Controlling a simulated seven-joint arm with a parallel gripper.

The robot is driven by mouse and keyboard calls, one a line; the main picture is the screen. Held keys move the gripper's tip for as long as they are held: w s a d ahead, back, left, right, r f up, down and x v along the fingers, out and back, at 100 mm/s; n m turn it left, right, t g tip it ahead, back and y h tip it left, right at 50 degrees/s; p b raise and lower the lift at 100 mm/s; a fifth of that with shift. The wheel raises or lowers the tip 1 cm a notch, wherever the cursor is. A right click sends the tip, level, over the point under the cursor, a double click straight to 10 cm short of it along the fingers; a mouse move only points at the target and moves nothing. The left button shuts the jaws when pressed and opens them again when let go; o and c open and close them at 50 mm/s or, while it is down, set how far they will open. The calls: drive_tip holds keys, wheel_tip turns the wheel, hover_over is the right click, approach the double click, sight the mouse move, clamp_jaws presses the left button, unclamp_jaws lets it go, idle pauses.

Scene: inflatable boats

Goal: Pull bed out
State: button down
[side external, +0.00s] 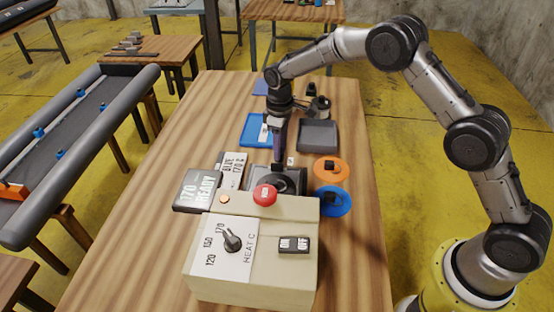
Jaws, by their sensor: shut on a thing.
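A dark grey flat part (293,182), which looks like the bed, shows just behind the beige control box (255,255); the box hides its near side. My gripper (278,164) points down over the bed's far edge. It is shut on a small dark piece there, which looks like the bed's handle. The fingertips are small, so the exact contact cannot be told. The control box carries a red button (265,194), a knob (232,240) pointing near 170 and an ON/OFF switch (294,244). A display (197,190) reads "170 READY".
An orange disc (325,175) and a blue disc (326,205) lie to the right of the bed. A blue tray (250,128) and a grey tray (318,136) stand behind it. A card (232,168) stands at left. The table's right front is clear.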

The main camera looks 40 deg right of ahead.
drive_tip(key=shift+w+d+r, duration=0.15)
drive_tip(key=shift+w+d, duration=0.7)
drive_tip(key=c, duration=0.5)
unclamp_jaws()
drive_tip(key=shift+c, duration=0.2)
drive_tip(key=shift+r, duration=0.2)
wheel_tip(320, 180, up, 13)
drive_tip(key=shift+r, duration=0.15)
